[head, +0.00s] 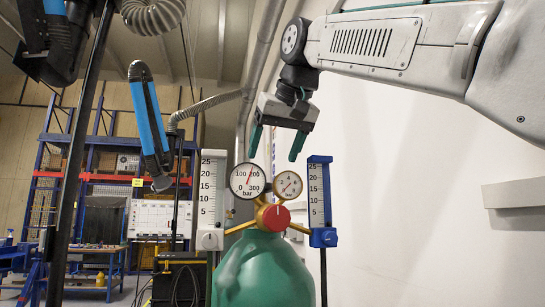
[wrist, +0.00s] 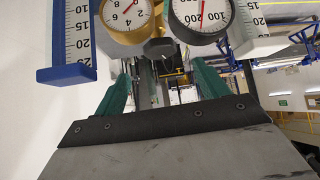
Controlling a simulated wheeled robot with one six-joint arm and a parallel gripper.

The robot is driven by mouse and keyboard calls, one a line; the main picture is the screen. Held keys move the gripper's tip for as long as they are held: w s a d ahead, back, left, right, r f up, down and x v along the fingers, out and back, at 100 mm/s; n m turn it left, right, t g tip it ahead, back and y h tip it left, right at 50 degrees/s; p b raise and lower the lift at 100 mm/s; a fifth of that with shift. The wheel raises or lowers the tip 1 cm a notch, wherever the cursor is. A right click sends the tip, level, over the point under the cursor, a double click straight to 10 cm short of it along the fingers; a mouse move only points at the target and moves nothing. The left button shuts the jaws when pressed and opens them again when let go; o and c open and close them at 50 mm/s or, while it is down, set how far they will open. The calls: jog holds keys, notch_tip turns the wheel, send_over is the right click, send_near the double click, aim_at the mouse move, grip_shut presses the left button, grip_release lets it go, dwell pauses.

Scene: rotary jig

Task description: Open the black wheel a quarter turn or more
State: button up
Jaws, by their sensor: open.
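A round red knob (head: 277,217) with a pale mark sits at the middle of the brass regulator on top of a green gas cylinder (head: 262,272). A large gauge (head: 247,181) and a smaller gauge (head: 288,186) stand above the knob; both also show upside down at the top of the wrist view (wrist: 201,12) (wrist: 125,14). My gripper (head: 276,144) is open and empty, its two green fingers pointing down above the gauges. In the wrist view its fingers (wrist: 161,82) are spread apart.
A white flowmeter (head: 212,195) stands left of the gauges and a blue one (head: 319,195) right of them, both close to the regulator. A blue rack (head: 90,160) is at the back left. A pale wall with a ledge (head: 515,193) is at right.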

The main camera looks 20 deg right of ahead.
jog(key=shift+w+a+f+m+g+h, duration=0.2)
jog(key=shift+a+m+h, duration=0.25)
jog(key=shift+a+m, duration=0.15)
jog(key=shift+w+a+f+m+g+h, duration=0.1)
jog(key=shift+w+a+m+h, duration=0.1)
jog(key=shift+a+m+h, duration=0.35)
jog(key=m+h, duration=0.1)
jog(key=a+m, duration=0.1)
jog(key=shift+r+m+h, duration=0.25)
jog(key=shift+m+h, duration=0.1)
jog(key=shift+h, duration=0.05)
jog(key=shift+x, duration=3.85)
